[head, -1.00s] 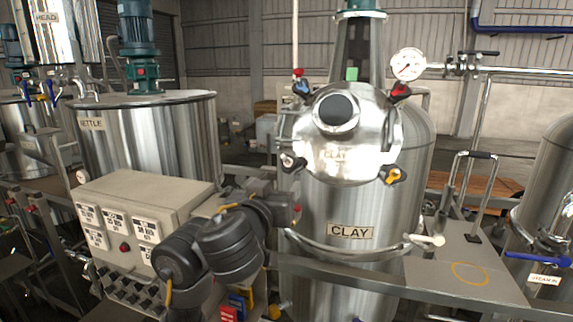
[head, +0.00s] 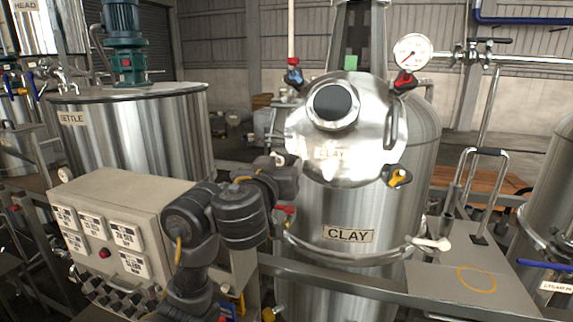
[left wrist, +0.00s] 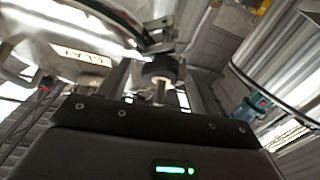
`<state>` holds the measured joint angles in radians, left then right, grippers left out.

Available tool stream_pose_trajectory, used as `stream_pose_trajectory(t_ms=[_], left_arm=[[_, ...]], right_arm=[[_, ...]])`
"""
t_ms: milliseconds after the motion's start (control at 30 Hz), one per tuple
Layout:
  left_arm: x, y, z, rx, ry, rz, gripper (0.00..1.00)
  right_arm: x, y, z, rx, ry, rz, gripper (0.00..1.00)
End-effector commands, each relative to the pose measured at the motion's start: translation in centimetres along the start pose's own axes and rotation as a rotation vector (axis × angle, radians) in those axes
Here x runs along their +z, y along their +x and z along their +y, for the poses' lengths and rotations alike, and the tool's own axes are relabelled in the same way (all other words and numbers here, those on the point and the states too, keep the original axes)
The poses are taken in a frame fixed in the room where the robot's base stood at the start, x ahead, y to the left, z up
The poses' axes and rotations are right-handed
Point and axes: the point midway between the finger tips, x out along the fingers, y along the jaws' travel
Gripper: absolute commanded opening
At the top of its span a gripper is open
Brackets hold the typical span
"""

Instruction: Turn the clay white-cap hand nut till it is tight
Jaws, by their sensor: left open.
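The clay tank's round steel lid (head: 365,140) carries hand nuts with coloured caps around its rim. The white-cap hand nut (head: 279,158) is at the lid's lower left in the head view, mostly hidden by my left gripper (head: 284,168). In the left wrist view a dark knob (left wrist: 160,69), seemingly this nut, sits ahead of my palm, in line with the space between the fingers. My left gripper is open at the nut; I cannot tell whether it touches it. My right gripper is not in view.
Other hand nuts show blue (head: 293,76), red (head: 404,80) and yellow (head: 398,177) caps. A control box (head: 135,215) stands left of my arm. A steel rail (head: 340,287) crosses in front of the tank. A pressure gauge (head: 412,51) is at upper right.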

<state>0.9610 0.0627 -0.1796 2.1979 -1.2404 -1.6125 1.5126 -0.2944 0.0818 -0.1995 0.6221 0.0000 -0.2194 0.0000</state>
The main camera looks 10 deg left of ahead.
Motion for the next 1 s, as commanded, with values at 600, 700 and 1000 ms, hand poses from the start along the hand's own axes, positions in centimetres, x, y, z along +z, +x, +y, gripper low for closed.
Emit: stream_pose_trajectory(t_ms=[600, 700, 1000], left_arm=[[-0.02, 0.02, -0.40, -0.007, 0.000, 0.000, 0.26], [-0.01, 0.03, -0.36, -0.006, 0.001, 0.000, 0.19], [-0.18, 0.07, -0.45, 0.024, 0.052, -0.001, 0.19]], right_arm=[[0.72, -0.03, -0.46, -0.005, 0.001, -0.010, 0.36], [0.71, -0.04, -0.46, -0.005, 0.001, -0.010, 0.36], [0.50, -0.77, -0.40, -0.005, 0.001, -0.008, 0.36]])
